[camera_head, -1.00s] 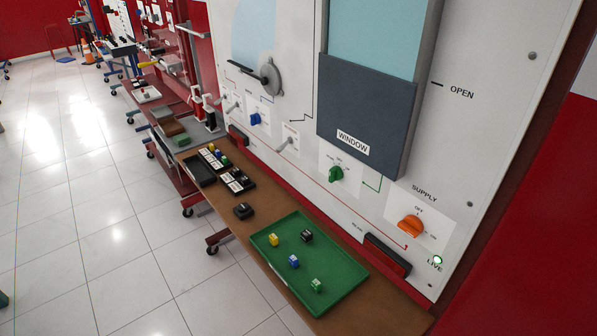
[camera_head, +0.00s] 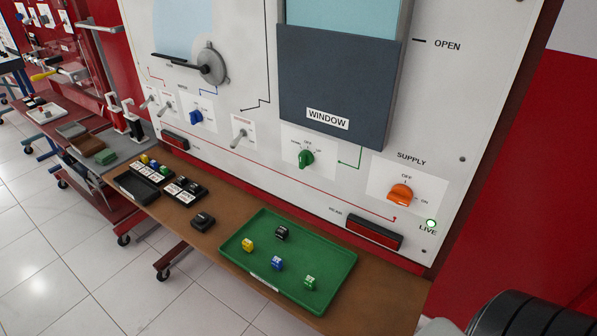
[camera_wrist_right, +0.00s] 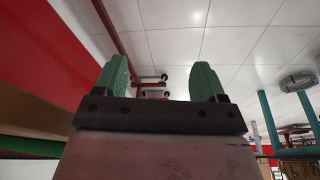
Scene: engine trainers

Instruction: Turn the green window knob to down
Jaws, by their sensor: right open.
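The green window knob (camera_head: 306,159) sits on a white plate on the panel, below the dark window block (camera_head: 335,85) labelled WINDOW. Its pointer looks roughly upright, near the OFF mark; the small lettering beside it is hard to read. In the right wrist view my right gripper (camera_wrist_right: 160,82) is open, with two green fingers apart and nothing between them. It faces the floor and the wheeled stand legs, and the knob is not in that view. My left gripper is not in view.
An orange supply knob (camera_head: 401,194) is right of the window knob, with a lit green LIVE lamp (camera_head: 431,223). A grey toggle (camera_head: 239,137) and a blue knob (camera_head: 196,117) are to its left. Below, a green tray (camera_head: 330,285) with several small blocks lies on the brown bench (camera_head: 160,209).

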